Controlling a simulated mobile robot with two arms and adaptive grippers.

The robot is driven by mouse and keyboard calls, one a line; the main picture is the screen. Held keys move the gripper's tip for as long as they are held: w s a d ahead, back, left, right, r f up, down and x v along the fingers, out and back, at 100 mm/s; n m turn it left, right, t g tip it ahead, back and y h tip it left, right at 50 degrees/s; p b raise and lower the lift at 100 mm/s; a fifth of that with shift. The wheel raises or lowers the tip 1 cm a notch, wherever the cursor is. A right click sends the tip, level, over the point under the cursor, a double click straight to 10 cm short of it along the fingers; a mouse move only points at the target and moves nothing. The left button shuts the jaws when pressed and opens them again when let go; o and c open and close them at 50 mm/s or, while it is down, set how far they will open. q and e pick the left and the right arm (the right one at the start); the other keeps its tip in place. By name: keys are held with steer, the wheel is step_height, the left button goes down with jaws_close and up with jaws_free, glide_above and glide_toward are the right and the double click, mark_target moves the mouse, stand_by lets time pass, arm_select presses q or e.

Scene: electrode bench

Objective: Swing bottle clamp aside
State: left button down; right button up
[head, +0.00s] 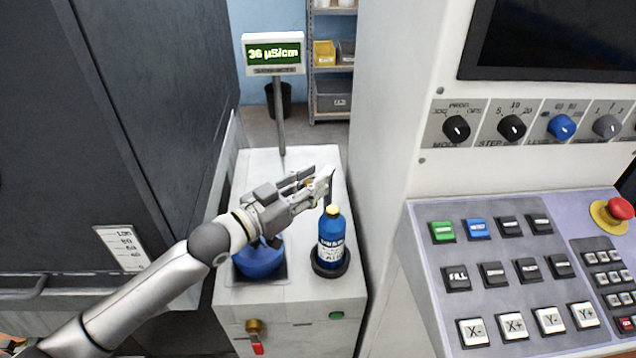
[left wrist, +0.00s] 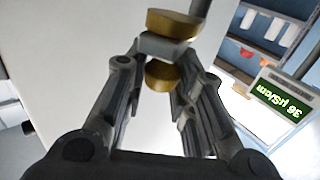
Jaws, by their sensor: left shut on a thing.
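A blue bottle (head: 331,228) with a yellow cap and white label stands upright in a dark round holder (head: 330,262) on the white bench unit. My left gripper (head: 318,182) is just above and behind the bottle's cap, its fingers closed. In the left wrist view my left gripper (left wrist: 166,48) is shut on a part with brass round pieces (left wrist: 172,23), which I take to be the bottle clamp. A brass bit also shows between the fingers in the head view. The fingers hide most of the clamp, so its angle over the bottle is unclear. My right gripper is out of view.
A blue round vessel (head: 260,262) sits in a recess left of the bottle, partly under my left arm. A post carries a display (head: 274,54) reading 36 µS/cm. A tall white cabinet (head: 385,150) bounds the right; a dark cabinet (head: 150,90) bounds the left.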

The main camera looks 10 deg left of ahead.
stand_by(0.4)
arm_select(q)
steer(key=c, duration=1.3)
jaws_free()
steer(key=v, duration=1.2)
steer(key=shift+w, duration=0.1)
